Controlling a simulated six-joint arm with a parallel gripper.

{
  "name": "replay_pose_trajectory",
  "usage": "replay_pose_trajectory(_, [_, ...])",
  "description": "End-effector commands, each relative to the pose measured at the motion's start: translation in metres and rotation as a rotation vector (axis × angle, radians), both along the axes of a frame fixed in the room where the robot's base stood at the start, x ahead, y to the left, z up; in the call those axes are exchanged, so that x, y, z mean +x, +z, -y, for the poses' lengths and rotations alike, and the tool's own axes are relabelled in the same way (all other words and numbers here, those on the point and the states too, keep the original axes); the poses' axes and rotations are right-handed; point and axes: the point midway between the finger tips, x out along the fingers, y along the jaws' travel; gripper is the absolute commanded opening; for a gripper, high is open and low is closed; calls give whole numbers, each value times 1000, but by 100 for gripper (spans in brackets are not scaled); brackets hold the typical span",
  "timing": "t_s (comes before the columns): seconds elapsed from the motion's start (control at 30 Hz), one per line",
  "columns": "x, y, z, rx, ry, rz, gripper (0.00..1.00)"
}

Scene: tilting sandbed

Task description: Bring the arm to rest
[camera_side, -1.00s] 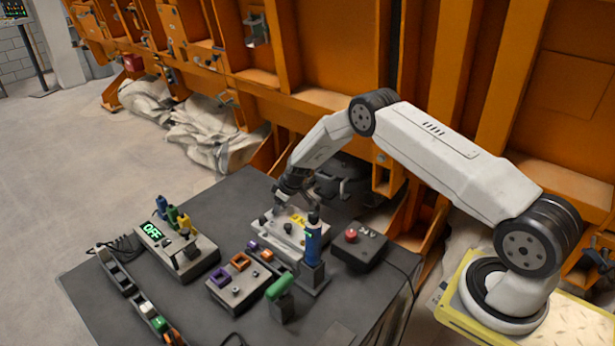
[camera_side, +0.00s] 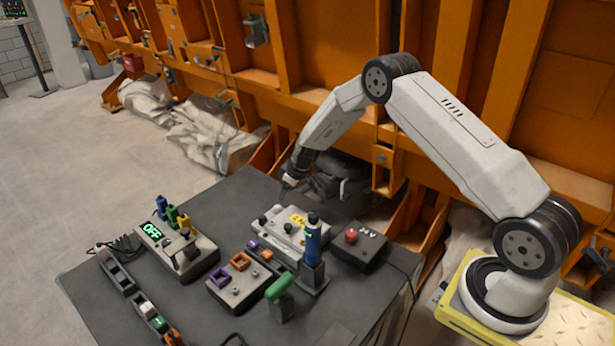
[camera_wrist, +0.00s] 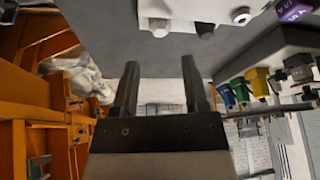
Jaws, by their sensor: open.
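My gripper (camera_side: 290,183) hangs above the far edge of the dark table (camera_side: 240,200), behind and a little left of a light grey box (camera_side: 291,232) with a yellow label. In the wrist view my gripper (camera_wrist: 160,75) shows two dark fingers standing well apart, with nothing between them. The arm is bent, with its elbow high in front of the orange frame. The gripper is apart from the box; its fingertips are small and dark in the side view.
Orange framework (camera_side: 330,100) stands close behind the gripper.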

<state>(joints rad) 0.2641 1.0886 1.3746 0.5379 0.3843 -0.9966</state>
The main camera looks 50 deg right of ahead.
Motion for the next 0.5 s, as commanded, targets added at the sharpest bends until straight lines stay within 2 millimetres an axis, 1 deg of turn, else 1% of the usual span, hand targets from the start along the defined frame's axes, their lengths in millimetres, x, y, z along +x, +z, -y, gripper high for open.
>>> replay_pose_trajectory(0.27, [0, 1, 0, 0, 0, 0, 57])
replay_pose_trajectory(0.37, [-2, 6, -2, -1, -4, -3, 57])
replay_pose_trajectory(0.5, [-10, 19, -9, -3, -15, -11, 57])
